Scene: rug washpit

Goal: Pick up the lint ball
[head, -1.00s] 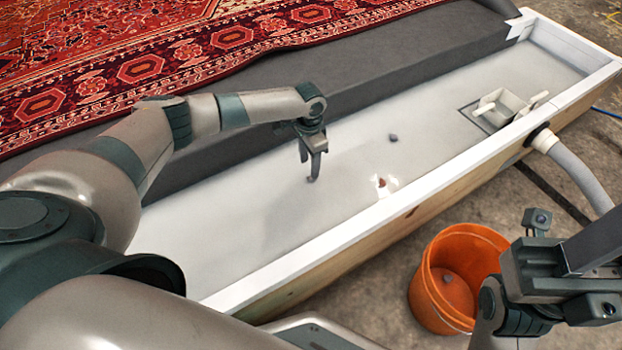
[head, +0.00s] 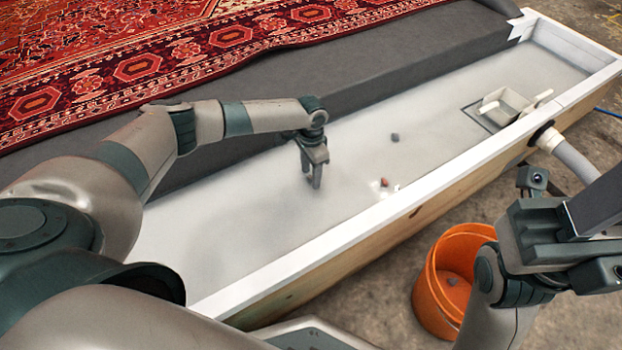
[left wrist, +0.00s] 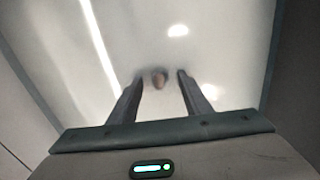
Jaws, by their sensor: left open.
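My left gripper (head: 312,183) points down into the white trough, its fingers apart and low over the wet floor. In the left wrist view, a small brownish lint ball (left wrist: 158,79) lies between the open fingertips (left wrist: 158,78), with no clear contact. In the head view I cannot make it out at the fingers. A reddish ball (head: 385,182) and a dark grey ball (head: 395,137) lie on the trough floor to the right. My right gripper (head: 550,240) is at the right edge, its fingers not clear.
The white trough rim (head: 330,246) runs along the near side. An orange bucket (head: 428,290) with a small grey ball (head: 451,281) inside stands on the floor in front. A drain box (head: 503,106) sits at the far right. A red rug (head: 130,70) lies behind.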

